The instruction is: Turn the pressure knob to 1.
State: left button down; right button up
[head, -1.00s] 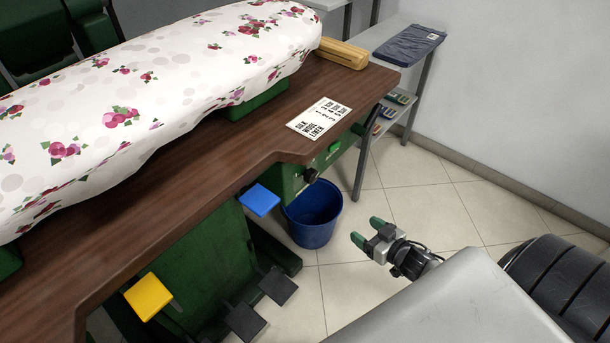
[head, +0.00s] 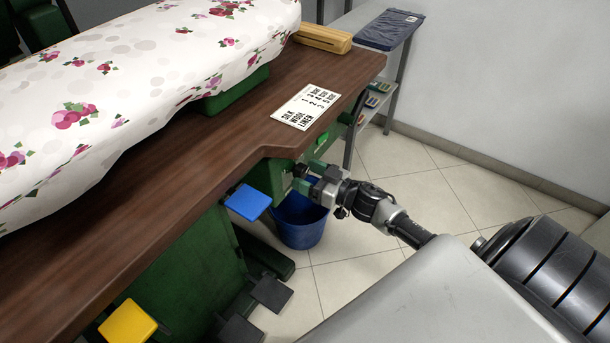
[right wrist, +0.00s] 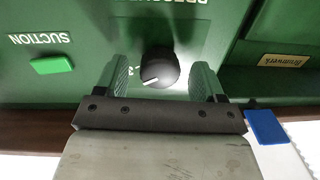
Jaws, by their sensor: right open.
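The pressure knob (right wrist: 160,69) is a round black knob with a white pointer line, on a green panel in the right wrist view. The lettering around it is upside down and partly hidden; I cannot read its setting. My right gripper (right wrist: 160,82) is open, with one finger on each side of the knob and visible gaps between. In the head view my right gripper (head: 308,178) is at the green panel under the table edge, and the knob (head: 299,170) is partly hidden by it. My left gripper is not in view.
A green SUCTION button (right wrist: 52,65) is beside the knob. The brown table (head: 190,165) overhangs the panel. A fabric chart card (head: 311,106) lies on it.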

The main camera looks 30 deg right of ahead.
jog(key=shift+w+a, duration=0.2)
jog(key=shift+w, duration=0.3)
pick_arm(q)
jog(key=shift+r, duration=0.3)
pick_arm(e)
jog(key=c, duration=0.9)
